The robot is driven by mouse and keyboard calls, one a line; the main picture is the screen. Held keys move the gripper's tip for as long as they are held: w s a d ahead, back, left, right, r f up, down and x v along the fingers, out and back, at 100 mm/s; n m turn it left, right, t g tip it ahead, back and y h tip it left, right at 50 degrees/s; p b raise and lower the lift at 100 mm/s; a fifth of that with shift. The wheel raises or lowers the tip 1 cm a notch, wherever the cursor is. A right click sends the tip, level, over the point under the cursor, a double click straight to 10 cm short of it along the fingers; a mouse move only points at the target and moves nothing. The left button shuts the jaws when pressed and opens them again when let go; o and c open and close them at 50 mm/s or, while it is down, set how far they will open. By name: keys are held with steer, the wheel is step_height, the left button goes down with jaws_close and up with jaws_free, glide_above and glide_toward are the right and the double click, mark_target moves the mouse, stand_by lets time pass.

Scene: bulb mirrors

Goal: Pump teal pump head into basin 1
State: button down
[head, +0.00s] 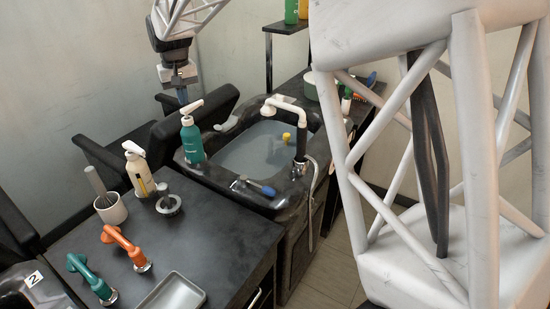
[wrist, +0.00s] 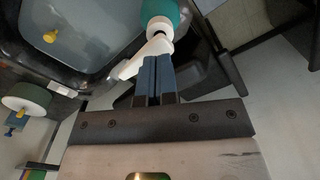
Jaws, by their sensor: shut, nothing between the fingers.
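A teal bottle (head: 192,142) with a white pump head (head: 191,107) stands upright at the left rim of the water-filled basin (head: 240,153). My gripper (head: 182,102) is shut and empty, fingers pointing down, close above the pump head. In the wrist view the blue fingers (wrist: 156,62) are together and partly overlap the white pump head (wrist: 150,50). The teal bottle top (wrist: 160,12) shows behind it. The white nozzle points towards the basin (wrist: 90,30). Whether the fingers touch the head I cannot tell. No readable number shows on this basin.
A cream pump bottle (head: 139,170), a whisk in a white cup (head: 108,205), an orange fixture (head: 120,243) and a teal fixture (head: 90,278) stand on the dark counter (head: 190,240). A white faucet (head: 288,108) rises behind the basin. A yellow object (head: 286,137) is in the basin.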

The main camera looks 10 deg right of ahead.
steer(key=shift+r, duration=2.85)
steer(key=s+d+r+m+t, duration=0.1)
steer(key=s+d+m, duration=0.1)
steer(key=s+d, duration=1.7)
steer(key=s+d+f, duration=0.2)
steer(key=s+f, duration=0.1)
steer(key=s, duration=0.5)
steer(key=s+d+f+t, duration=0.1)
steer(key=s+d+f, duration=0.2)
steer(key=s, duration=0.5)
steer(key=s+d+f+m, duration=0.1)
steer(key=s+d+f, duration=0.1)
steer(key=s, duration=0.7)
steer(key=shift+d+f+t, duration=0.3)
steer(key=shift+f, duration=0.35)
